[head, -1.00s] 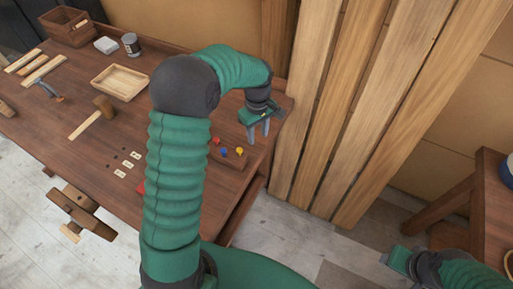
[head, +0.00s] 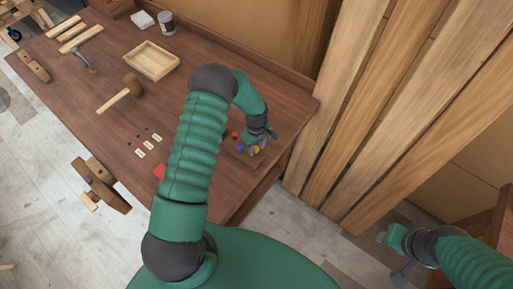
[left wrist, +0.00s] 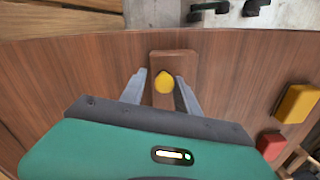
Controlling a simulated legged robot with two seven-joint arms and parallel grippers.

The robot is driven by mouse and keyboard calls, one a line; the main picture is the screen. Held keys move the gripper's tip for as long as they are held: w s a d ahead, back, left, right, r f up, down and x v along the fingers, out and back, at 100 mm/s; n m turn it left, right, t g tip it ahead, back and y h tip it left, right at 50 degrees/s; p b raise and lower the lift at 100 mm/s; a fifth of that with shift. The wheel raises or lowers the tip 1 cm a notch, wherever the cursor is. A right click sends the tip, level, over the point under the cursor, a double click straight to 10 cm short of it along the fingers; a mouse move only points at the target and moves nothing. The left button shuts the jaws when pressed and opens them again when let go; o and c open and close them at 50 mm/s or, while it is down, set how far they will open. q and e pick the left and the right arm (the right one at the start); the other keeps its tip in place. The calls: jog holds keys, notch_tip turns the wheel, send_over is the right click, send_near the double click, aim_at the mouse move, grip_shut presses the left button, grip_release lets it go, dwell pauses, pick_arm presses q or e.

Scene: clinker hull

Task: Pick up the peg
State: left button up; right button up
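A yellow peg (head: 256,149) stands with a red peg (head: 235,134) and a blue peg (head: 240,147) at a small wooden block (head: 236,157) near the bench's right end. In the left wrist view the yellow peg (left wrist: 163,82) shows as a round top on the wooden block (left wrist: 172,61). My left gripper (left wrist: 160,80) is open, with one finger on each side of the yellow peg and gaps visible. In the head view my left gripper (head: 255,142) is low over the pegs and partly covers them. My right gripper (head: 392,252) hangs at the lower right, away from the bench; its opening is unclear.
The brown workbench (head: 110,120) also holds a mallet (head: 122,92), a shallow wooden tray (head: 152,61), a hammer (head: 85,58), a grey can (head: 167,22) and small pale plates (head: 140,152). Tall planks (head: 385,110) lean beyond its right end. A vise (head: 100,185) juts from the front edge.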

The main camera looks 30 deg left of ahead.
pick_arm(q)
jog(key=shift+s+a, duration=0.1)
jog(key=shift+s+r, duration=0.25)
jog(key=c, duration=0.5)
jog(key=shift+d, duration=0.2)
jog(key=shift+c, duration=1.3)
jog(key=shift+w, duration=0.1)
grip_shut()
